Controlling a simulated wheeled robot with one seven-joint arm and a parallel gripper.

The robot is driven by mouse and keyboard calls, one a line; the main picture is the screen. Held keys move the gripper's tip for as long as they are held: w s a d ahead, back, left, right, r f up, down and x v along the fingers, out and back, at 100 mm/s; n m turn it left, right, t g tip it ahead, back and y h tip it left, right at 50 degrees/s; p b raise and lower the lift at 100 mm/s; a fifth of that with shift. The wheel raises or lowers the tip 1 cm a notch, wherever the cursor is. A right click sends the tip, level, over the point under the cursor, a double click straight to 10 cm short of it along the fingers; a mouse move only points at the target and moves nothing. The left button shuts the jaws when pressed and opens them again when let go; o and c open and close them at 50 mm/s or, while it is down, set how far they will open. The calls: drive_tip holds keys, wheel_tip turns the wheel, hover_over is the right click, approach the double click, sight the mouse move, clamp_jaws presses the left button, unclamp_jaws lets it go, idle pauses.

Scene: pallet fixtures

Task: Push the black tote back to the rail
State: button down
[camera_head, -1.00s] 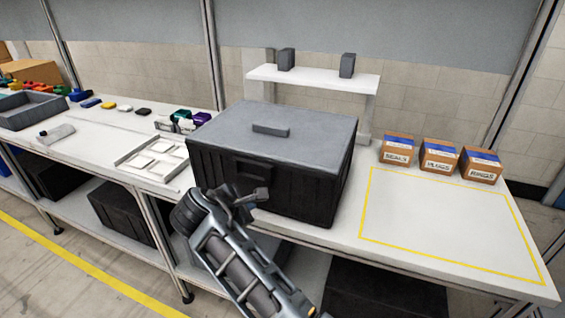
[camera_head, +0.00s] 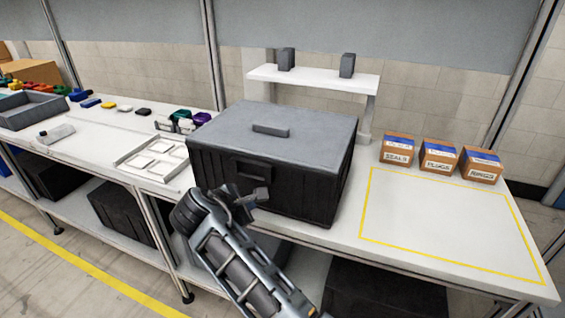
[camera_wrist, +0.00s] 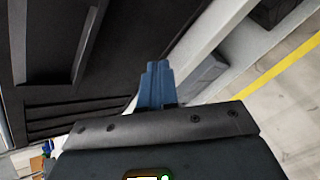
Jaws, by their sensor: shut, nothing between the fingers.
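The black tote (camera_head: 300,185) with a grey lid stands upright on the white workbench, its front near the bench's front edge. It also fills the upper left of the wrist view (camera_wrist: 50,60). My gripper (camera_head: 262,195) is at the tote's front face, below its front handle recess. Its fingers are shut and empty in the wrist view (camera_wrist: 157,75), close to the tote's face; I cannot tell whether they touch it. No separate rail shows clearly; a white raised shelf (camera_head: 315,77) stands behind the tote, and the tote hides the bench surface there.
Three labelled cardboard boxes (camera_head: 438,158) stand right of the tote, behind a yellow-outlined empty area (camera_head: 450,225). A white compartment tray (camera_head: 150,160) lies left of the tote. Black bins (camera_head: 120,215) sit on the lower shelf.

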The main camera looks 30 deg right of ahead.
sight(258, 186)
idle(0.3)
drive_tip(key=shift+w+d, duration=0.8)
drive_tip(key=shift+d, duration=0.35)
drive_tip(key=shift+w+d, duration=0.75)
drive_tip(key=shift+d, duration=0.35)
drive_tip(key=shift+w+d, duration=0.8)
drive_tip(key=shift+d, duration=0.35)
drive_tip(key=shift+w+d+b, duration=0.4)
drive_tip(key=shift+w+d, duration=0.45)
drive_tip(key=shift+d, duration=0.3)
drive_tip(key=shift+w+d+b, duration=0.35)
drive_tip(key=shift+w+d, duration=0.5)
drive_tip(key=shift+d, duration=0.3)
drive_tip(key=shift+w+d+b, duration=0.4)
drive_tip(key=shift+w+d, duration=0.45)
drive_tip(key=shift+d, duration=0.3)
drive_tip(key=shift+s+a+r+p, duration=0.2)
drive_tip(key=shift+s+a+p, duration=0.35)
drive_tip(key=shift+a+p, duration=0.45)
drive_tip(key=s+a+p, duration=0.1)
drive_tip(key=a+p, duration=0.1)
drive_tip(key=shift+s+a+p, duration=0.1)
drive_tip(key=shift+s+p, duration=0.2)
drive_tip(key=shift+s, duration=0.1)
drive_tip(key=shift+s+a+f, duration=0.2)
drive_tip(key=shift+s+a, duration=0.1)
drive_tip(key=shift+a, duration=0.15)
